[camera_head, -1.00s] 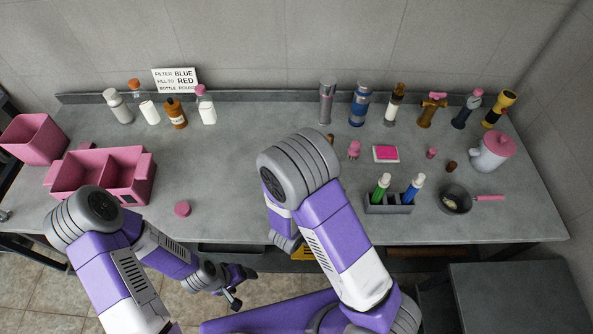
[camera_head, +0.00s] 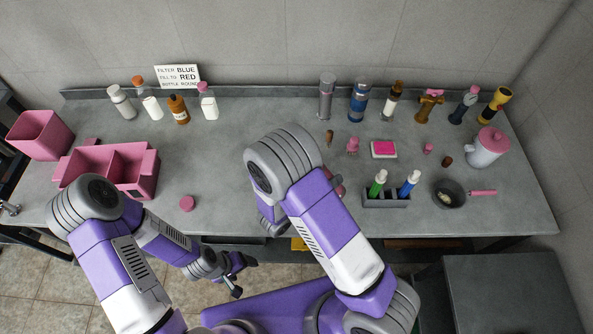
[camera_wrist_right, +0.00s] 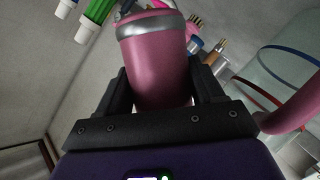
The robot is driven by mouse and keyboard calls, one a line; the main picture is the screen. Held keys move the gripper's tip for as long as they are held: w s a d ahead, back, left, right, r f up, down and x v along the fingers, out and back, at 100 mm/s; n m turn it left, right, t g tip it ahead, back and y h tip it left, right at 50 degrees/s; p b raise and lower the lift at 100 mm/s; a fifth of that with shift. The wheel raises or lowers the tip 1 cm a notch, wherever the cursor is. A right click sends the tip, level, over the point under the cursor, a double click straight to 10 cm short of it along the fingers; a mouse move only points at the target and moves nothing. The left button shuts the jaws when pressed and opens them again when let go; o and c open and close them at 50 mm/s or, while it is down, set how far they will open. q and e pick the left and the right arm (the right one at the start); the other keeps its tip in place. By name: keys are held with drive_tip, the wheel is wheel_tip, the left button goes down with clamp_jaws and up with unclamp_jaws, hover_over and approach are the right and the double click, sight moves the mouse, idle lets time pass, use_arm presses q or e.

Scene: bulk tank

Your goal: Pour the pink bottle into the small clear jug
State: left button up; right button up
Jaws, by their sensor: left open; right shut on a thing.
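The pink bottle (camera_wrist_right: 158,70), with a grey band, is gripped between the fingers of my right gripper (camera_wrist_right: 160,88) in the right wrist view. A clear jug (camera_wrist_right: 275,75) with a blue ring, a red ring and a pink handle (camera_wrist_right: 292,122) stands at the right of that view, beside the gripper and apart from the bottle. In the head view my right forearm hides the right gripper and most of what is near it. A bit of pink (camera_head: 338,184) shows past that arm; I cannot tell which thing it belongs to. My left gripper (camera_head: 242,274) is open and empty, in front of the counter.
A pen holder (camera_head: 386,202) with green and blue markers, and a dark pan (camera_head: 448,194), stand right of my right arm. A pink divided bin (camera_head: 108,177) is at left.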

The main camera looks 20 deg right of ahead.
drive_tip(key=shift+s+d+r, duration=0.1)
drive_tip(key=shift+r, duration=0.1)
drive_tip(key=shift+d+r+n+h, duration=0.1)
drive_tip(key=shift+r+n+h, duration=0.2)
drive_tip(key=shift+n, duration=0.1)
drive_tip(key=shift+s+d+f+n+h, duration=0.15)
drive_tip(key=shift+s+n+h, duration=0.2)
drive_tip(key=shift+n, duration=0.35)
idle(0.7)
drive_tip(key=shift+r+n+g+h, duration=0.3)
drive_tip(key=shift+r+n+h, duration=0.15)
drive_tip(key=shift+r+n, duration=0.2)
idle(0.4)
drive_tip(key=shift+w+a+n+h+p, duration=0.3)
drive_tip(key=shift+w+n+p, duration=0.15)
drive_tip(key=shift+n+p, duration=0.3)
idle(0.5)
drive_tip(key=shift+r+n+h+p, duration=0.3)
drive_tip(key=shift+r+n+p, duration=0.3)
drive_tip(key=shift+p, duration=0.55)
drive_tip(key=shift+w+a+r+n+h+p, duration=0.2)
drive_tip(key=shift+r+n+h+p, duration=0.1)
drive_tip(key=shift+r+n+p, duration=0.45)
idle(0.7)
drive_tip(key=shift+w+a+f+n+h, duration=0.2)
drive_tip(key=shift+n+h, duration=0.1)
drive_tip(key=shift+n, duration=0.35)
idle(0.5)
